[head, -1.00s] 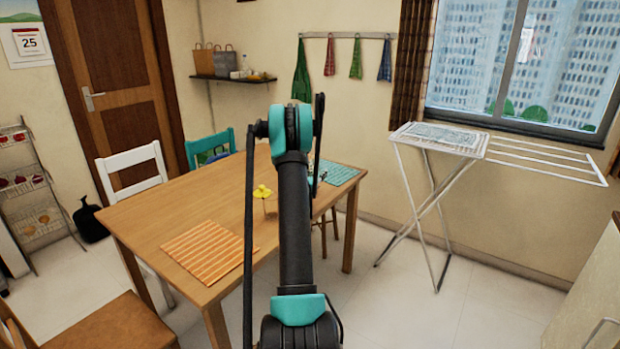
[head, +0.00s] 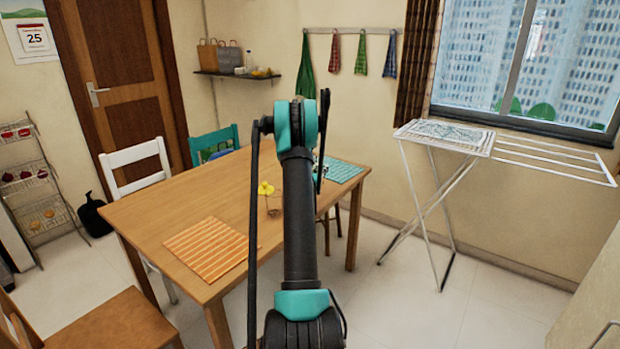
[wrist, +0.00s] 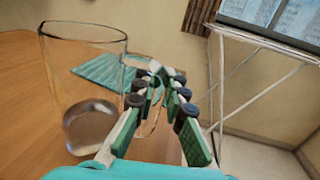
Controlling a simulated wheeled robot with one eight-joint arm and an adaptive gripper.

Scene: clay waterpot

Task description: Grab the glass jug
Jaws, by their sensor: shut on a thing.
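A clear glass jug (wrist: 84,95) stands upright on the left in the wrist view, with its thick glass base low in the picture. A thin curved glass outline, which looks like its handle, runs from its right side to my fingers. My gripper (wrist: 160,78) is shut on this handle, to the right of the jug's body. The fingers cover part of the handle.
A drying rack (head: 445,137) stands to the right, with clear floor between.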

